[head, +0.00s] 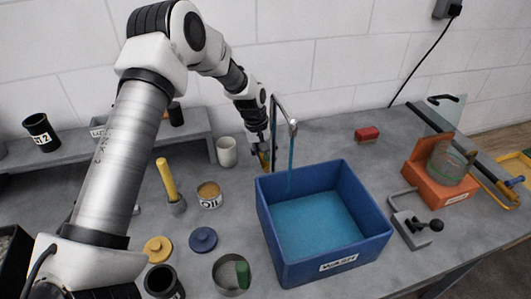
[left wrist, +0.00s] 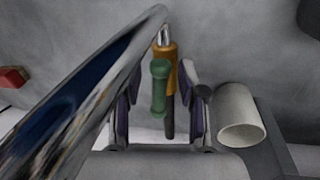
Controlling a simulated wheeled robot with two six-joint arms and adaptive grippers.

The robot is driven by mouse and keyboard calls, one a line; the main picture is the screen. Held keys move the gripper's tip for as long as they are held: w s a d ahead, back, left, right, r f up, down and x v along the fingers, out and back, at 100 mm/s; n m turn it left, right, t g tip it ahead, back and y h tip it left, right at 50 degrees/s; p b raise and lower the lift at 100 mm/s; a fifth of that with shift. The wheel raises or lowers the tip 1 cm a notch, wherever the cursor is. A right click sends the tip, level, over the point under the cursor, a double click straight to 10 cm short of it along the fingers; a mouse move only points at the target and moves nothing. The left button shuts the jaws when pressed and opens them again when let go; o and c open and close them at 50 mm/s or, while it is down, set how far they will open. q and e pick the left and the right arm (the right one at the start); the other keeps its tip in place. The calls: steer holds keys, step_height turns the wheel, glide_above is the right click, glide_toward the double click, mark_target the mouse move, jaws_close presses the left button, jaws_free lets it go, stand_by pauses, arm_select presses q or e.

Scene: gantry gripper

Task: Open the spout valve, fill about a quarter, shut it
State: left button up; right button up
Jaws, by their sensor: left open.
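The blue wash bin (head: 355,240) stands on the bench with a shallow-looking layer of blue water (head: 315,220) inside. A thin blue stream (head: 291,165) runs from the chrome spout (head: 293,127) down into the bin. In the left wrist view the spout pipe (left wrist: 85,95) crosses close to the camera. The valve has an orange body (left wrist: 172,58) and a green handle (left wrist: 159,88), which lies along the body. My left gripper (head: 262,155) is at the valve behind the bin; its open fingers (left wrist: 160,85) stand on either side of the handle. My right gripper is out of view.
A pale cup (head: 227,151) stands left of the valve. A labelled tin (head: 209,194), a yellow-handled tool (head: 166,180) and lids lie left of the bin. A red block (head: 367,134) lies behind it. A clamp (head: 415,228) and orange stand (head: 435,185) are at right.

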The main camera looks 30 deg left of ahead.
arm_select(q)
jaws_close()
steer(key=shift+d+r+n+p, duration=0.15)
steer(key=shift+r+n+p, duration=0.15)
steer(key=shift+n+p, duration=0.5)
steer(key=shift+f, duration=0.15)
steer(key=shift+w+f, duration=0.1)
jaws_free()
step_height(320, 180, up, 12)
steer(key=s+a, duration=0.1)
steer(key=shift+s+a+f, duration=0.15)
steer(key=shift+s+a, duration=0.1)
steer(key=shift+s, duration=0.1)
